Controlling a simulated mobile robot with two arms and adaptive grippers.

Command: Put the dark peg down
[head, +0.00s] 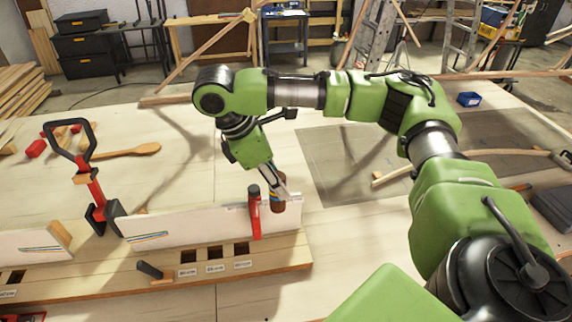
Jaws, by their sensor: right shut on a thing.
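My right gripper (277,192) comes down from my green arm above the right end of the wooden bench rack. It is shut on a dark brown peg (278,206) with small coloured bands near its top. The peg hangs roughly upright by the white board (185,228), partly covered by the fingers; I cannot tell whether its lower end touches anything. A red upright tool (256,218) with a black top stands just left of the gripper. The rack's front strip (285,257) has several dark square holes with small labels. My left gripper is not in view.
A short black piece (150,270) leans from the strip left of the holes. A red clamp with a black loop handle (88,180) stands on the left. A bent lath (470,155) lies right. The table middle is mostly clear.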

